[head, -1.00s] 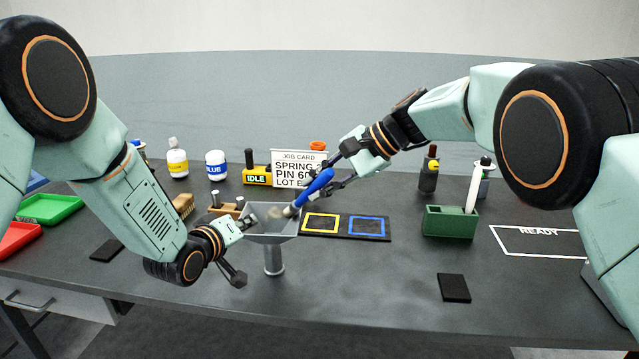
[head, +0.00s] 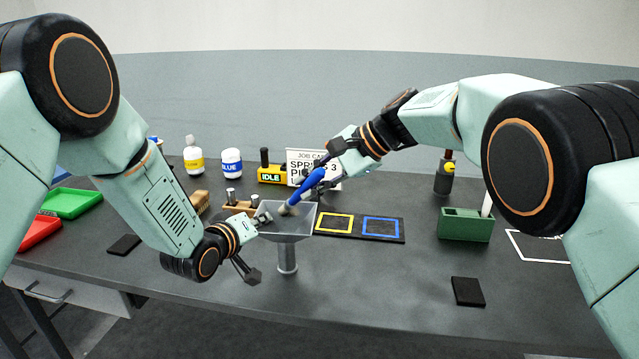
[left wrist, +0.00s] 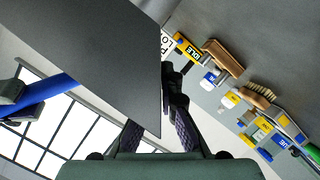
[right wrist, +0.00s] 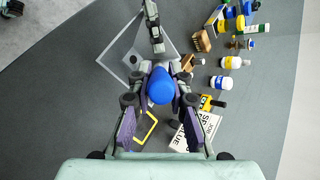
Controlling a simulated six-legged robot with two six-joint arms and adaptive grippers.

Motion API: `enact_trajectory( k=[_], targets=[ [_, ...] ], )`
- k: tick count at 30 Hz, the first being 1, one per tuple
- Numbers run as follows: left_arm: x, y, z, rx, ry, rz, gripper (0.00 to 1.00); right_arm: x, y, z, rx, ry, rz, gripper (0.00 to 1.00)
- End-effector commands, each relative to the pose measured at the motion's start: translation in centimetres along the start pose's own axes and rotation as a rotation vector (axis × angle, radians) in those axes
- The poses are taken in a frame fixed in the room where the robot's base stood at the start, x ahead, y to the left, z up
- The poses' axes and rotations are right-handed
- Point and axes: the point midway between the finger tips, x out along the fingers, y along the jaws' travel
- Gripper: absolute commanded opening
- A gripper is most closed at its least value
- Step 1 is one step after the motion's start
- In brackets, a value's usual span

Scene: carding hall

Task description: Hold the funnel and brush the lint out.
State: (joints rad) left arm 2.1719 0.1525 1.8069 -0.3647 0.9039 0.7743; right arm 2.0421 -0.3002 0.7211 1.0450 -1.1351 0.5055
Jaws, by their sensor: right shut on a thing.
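The funnel (head: 300,228) is a grey square hopper on a stem, upright on the bench; its wall fills the upper left of the left wrist view (left wrist: 100,60). My left gripper (head: 256,248) is at the funnel's left side, fingers spread, one near the rim and one lower in front. I cannot tell whether it touches the funnel. My right gripper (head: 318,177) is shut on the blue-handled brush (head: 311,181), which slants down left with its head inside the funnel. The handle end shows in the right wrist view (right wrist: 160,86). I cannot make out any lint.
Behind the funnel stand a wooden block with pegs (head: 240,206), a yellow IDLE box (head: 271,175) and a job card (head: 300,160). A dark mat (head: 361,236) with yellow and blue squares lies to the right, then a green holder (head: 465,225). The front bench is mostly clear.

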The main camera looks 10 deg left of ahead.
Motion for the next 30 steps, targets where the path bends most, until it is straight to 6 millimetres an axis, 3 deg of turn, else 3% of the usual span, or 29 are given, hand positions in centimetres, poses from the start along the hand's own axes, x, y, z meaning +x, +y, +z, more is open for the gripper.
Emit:
enact_trajectory(
  k=[9,30],
  targets=[
    [0.0,0.0,0.1,0.0,-0.002,-0.001,0.0,1.6,-1.0,0.9,-0.001,0.001,0.0,0.0],
    [0.0,0.0,0.1,0.0,-0.002,-0.001,0.0,-1.1,0.6,-0.5,0.001,0.0,-0.001,0.0]
  ],
)
